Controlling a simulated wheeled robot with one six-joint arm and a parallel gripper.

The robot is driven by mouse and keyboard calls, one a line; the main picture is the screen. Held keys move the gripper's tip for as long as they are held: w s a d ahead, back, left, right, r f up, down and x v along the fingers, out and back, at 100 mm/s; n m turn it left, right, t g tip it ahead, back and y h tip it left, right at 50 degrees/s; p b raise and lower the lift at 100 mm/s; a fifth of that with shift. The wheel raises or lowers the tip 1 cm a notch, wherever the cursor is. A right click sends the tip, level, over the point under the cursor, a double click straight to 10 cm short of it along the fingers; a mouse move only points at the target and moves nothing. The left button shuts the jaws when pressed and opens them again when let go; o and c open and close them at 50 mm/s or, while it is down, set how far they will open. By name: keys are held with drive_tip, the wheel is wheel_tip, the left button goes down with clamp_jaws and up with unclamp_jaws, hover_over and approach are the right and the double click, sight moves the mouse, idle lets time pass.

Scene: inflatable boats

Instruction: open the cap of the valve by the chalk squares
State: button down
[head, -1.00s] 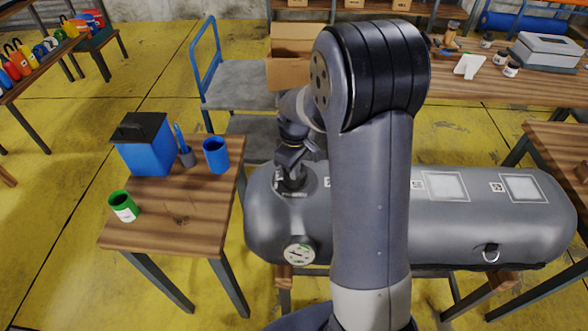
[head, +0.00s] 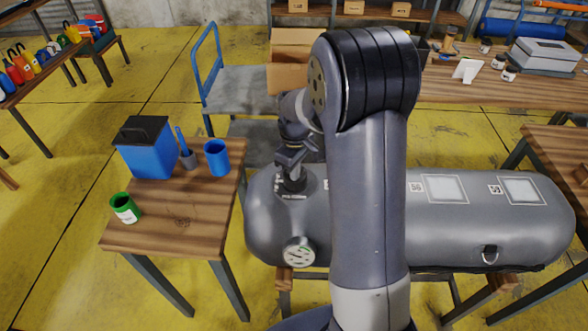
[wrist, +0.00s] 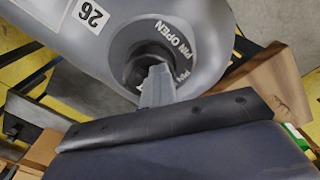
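A grey inflatable tube (head: 385,240) lies on a wooden-topped stand. Two chalk squares (head: 446,188) (head: 522,191) mark its right part. My gripper (head: 292,178) points down at a round valve (head: 291,190) near the tube's left end, away from those squares. The wrist view shows this valve's collar (wrist: 180,42), lettered "PIN OPEN", beside a label (wrist: 90,14) reading 26. My gripper's grey tip (wrist: 157,85) reaches into the collar and hides part of its dark centre. I cannot tell whether it is shut on anything. My upright arm hides the tube's middle.
A round pale-faced fitting (head: 299,251) sits on the tube's front left. A wooden table (head: 185,222) at left holds a blue box (head: 150,160), a blue cup (head: 217,157) and a green cup (head: 124,208). A cart (head: 240,85) stands behind. Yellow floor is open at left.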

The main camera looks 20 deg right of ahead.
drive_tip(key=shift+w+d+r+p, duration=0.2)
drive_tip(key=shift+w+r+p, duration=0.1)
drive_tip(key=shift+w, duration=0.25)
drive_tip(key=shift+w+d+r+p, duration=0.2)
drive_tip(key=shift+w+p, duration=0.05)
drive_tip(key=shift+w, duration=0.3)
drive_tip(key=shift+r, duration=0.1)
drive_tip(key=shift+w+d+r+p, duration=0.2)
drive_tip(key=shift+w+r+p, duration=0.25)
drive_tip(key=shift+f, duration=0.1)
drive_tip(key=shift+s, duration=0.1)
drive_tip(key=shift+s+a+r+p, duration=0.2)
drive_tip(key=shift+s+r+p, duration=0.4)
drive_tip(key=shift+r, duration=0.35)
drive_tip(key=s+r, duration=0.1)
drive_tip(key=s+a+r+p, duration=0.1)
drive_tip(key=s, duration=0.1)
drive_tip(key=shift+s+a+r, duration=0.25)
drive_tip(key=shift+s+r, duration=0.1)
drive_tip(key=shift+r, duration=0.05)
